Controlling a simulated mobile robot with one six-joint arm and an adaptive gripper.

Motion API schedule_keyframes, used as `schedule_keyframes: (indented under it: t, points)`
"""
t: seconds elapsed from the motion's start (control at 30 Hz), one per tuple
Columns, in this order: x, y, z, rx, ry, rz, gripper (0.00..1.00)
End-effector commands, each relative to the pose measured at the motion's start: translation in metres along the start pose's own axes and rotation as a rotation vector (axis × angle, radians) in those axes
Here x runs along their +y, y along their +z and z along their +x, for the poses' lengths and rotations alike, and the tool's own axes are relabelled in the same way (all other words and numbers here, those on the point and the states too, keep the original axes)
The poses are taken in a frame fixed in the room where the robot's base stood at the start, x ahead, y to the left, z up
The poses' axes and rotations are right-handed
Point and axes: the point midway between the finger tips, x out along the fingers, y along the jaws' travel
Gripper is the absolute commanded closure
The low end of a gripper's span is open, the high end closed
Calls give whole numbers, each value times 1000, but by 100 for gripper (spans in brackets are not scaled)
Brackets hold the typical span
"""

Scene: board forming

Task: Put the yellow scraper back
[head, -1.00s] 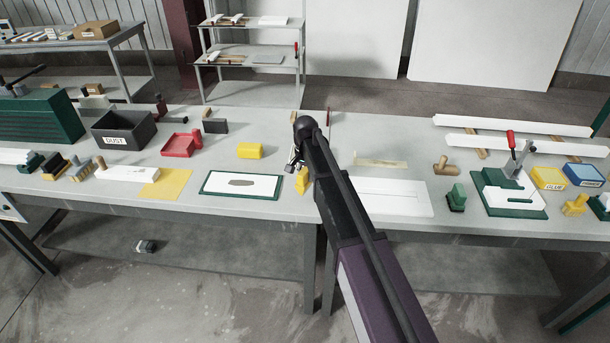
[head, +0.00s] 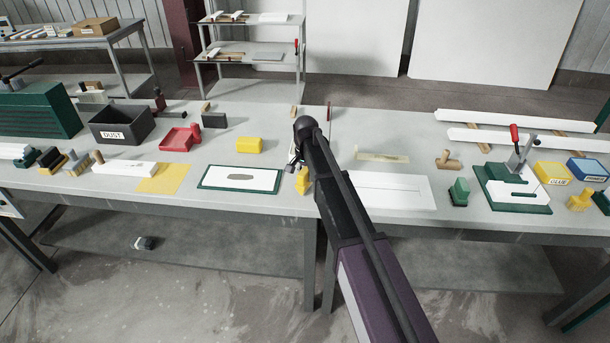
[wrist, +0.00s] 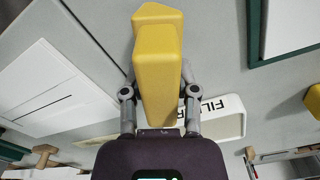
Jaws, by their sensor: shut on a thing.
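The yellow scraper (wrist: 156,66) is between the two fingers of my gripper (wrist: 157,92), which is shut on it. In the wrist view it reaches up from between the fingers and hides part of what is behind it. In the head view the scraper (head: 303,183) shows beside the dark end of my arm, over the front middle of the table, and my fingers are mostly hidden. I cannot tell whether it touches the table. A pale tray marked with a partly hidden label starting "FIL" (wrist: 228,127) lies beyond my gripper in the wrist view.
A green-edged board with a white sheet (head: 212,178) lies left of the scraper, a white panel (head: 400,192) right of it. A yellow block (head: 249,145) stands behind the board. The dust box (head: 105,140) and red tray (head: 176,142) are farther left; a green clamp fixture (head: 520,208) is right.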

Motion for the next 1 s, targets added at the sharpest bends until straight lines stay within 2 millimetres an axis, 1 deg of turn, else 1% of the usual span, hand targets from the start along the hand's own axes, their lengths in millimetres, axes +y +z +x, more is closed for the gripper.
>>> schedule_keyframes:
  t: [0.5, 0.53, 0.57, 0.6, 0.63, 0.67, 0.93, 0.97, 1.0]
  points:
    - [0, 0, 7, 0, 0, 0, 100]
    - [0, 0, 6, 0, 0, 0, 55]
    - [0, 0, 6, 0, 0, 0, 46]
    - [0, 0, 6, 0, 0, 0, 34]
    - [0, 0, 6, 0, 0, 0, 25]
    - [0, 0, 6, 0, 0, 0, 21]
    - [0, 0, 6, 0, 0, 0, 21]
    - [0, 0, 6, 0, 0, 0, 18]
    - [0, 0, 6, 0, 0, 0, 6]
